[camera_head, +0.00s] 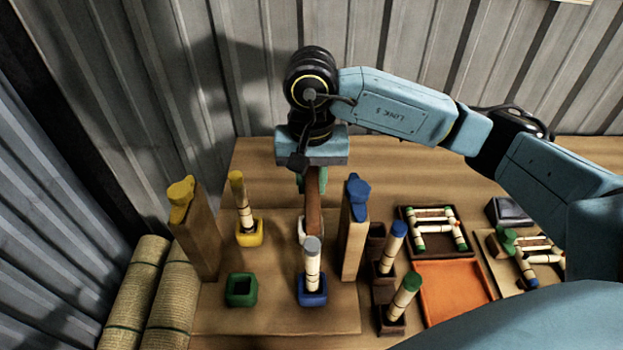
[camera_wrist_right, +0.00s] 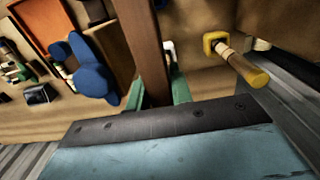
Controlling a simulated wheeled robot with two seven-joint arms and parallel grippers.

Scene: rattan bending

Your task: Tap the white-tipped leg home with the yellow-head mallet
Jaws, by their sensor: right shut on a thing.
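My right gripper (camera_head: 312,180) points down above the wooden base board and is shut on a brown wooden bar (camera_head: 313,200), which also runs between the green fingers in the right wrist view (camera_wrist_right: 146,50). No yellow head shows on this bar. The white-tipped leg (camera_head: 312,268), with a pale grey-white tip, stands upright in a blue socket (camera_head: 312,292), in front of the bar. A white piece (camera_head: 302,230) shows partly behind the bar and leg. A yellow knobbed head (camera_head: 180,188) sits on a wooden post at the left. My left gripper is not in view.
A blue-topped wooden post (camera_head: 355,235) stands close right of the gripper. A yellow-tipped leg (camera_head: 241,205) stands in a yellow socket; a green socket (camera_head: 241,291) is empty. Woven rolls (camera_head: 135,290) lie left.

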